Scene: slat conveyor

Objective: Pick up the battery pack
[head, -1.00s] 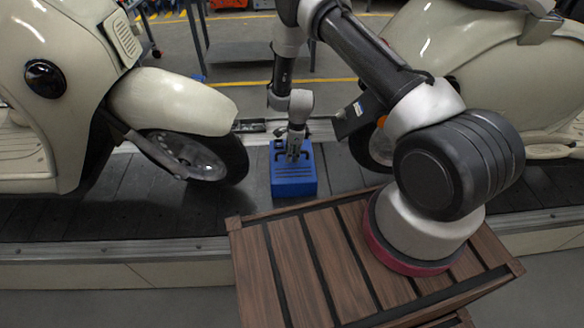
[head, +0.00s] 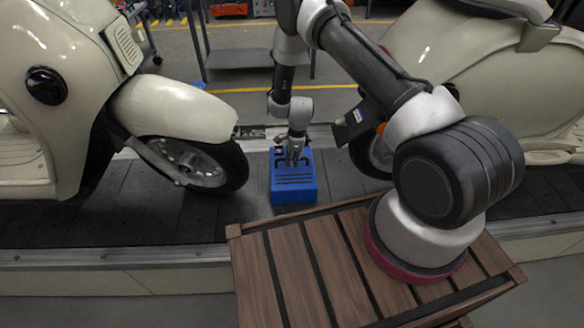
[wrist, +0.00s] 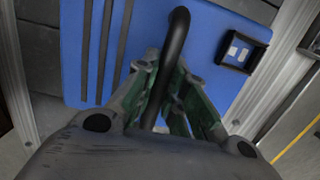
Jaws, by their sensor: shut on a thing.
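The battery pack (head: 293,182) is a blue box with black markings. It sits on the dark slat conveyor between two cream scooters in the head view. In the wrist view its blue top (wrist: 75,40) fills much of the picture, with black stripes, a black socket and a black curved handle (wrist: 177,50). My gripper (head: 294,155) points down onto the top of the pack. Its fingers (wrist: 165,90) are closed around the handle in the wrist view. I cannot tell whether the pack is clear of the slats.
A cream scooter (head: 170,105) stands close on the left, its front wheel (head: 200,165) near the pack. Another scooter (head: 450,55) stands on the right. The conveyor (head: 150,215) has bare slats in front. A grey workbench (head: 240,55) stands behind.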

